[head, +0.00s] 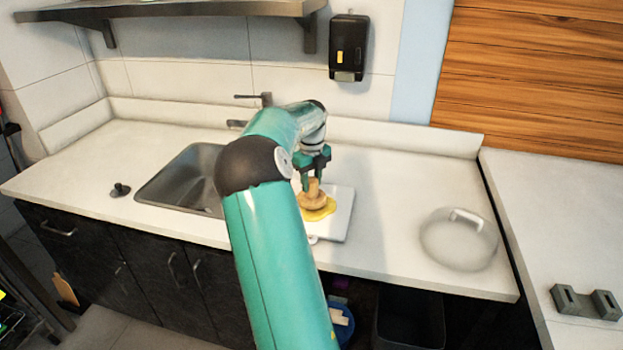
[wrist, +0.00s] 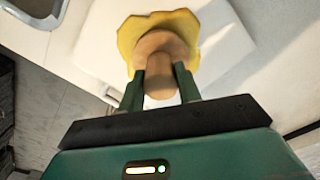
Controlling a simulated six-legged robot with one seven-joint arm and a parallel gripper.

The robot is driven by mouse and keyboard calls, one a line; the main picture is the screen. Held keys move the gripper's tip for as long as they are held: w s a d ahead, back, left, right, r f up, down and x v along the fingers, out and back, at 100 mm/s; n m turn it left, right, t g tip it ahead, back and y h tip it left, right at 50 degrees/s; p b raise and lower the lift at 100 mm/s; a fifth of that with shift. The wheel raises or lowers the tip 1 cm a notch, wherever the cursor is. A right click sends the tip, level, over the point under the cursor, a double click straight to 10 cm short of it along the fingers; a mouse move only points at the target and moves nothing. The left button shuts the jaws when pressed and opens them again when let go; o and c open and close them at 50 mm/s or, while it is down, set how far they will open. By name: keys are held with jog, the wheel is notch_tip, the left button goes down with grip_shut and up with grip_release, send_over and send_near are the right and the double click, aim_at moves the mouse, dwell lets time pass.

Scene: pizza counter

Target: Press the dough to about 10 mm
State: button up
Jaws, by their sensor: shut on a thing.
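A flat yellow dough (head: 322,212) lies on a white board (head: 341,220) on the counter right of the sink. A tan wooden press (head: 313,199) with an upright handle stands on the dough. My gripper (head: 314,180) is shut on the press handle from above. In the wrist view the press (wrist: 161,45) sits between the fingers of my gripper (wrist: 160,88), with the dough (wrist: 130,37) spreading out unevenly around its base. The dough's thickness and its part under the press are hidden.
A sink (head: 185,178) with a tap (head: 262,100) is to the left, with a dark stopper (head: 120,190) beside it. A clear round lid (head: 458,243) lies on the right of the counter (head: 400,190). A grey block holder (head: 587,302) is on the far-right counter. Counter between board and lid is clear.

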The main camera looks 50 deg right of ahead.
jog(key=shift+f, duration=0.25)
jog(key=shift+r, duration=3.75)
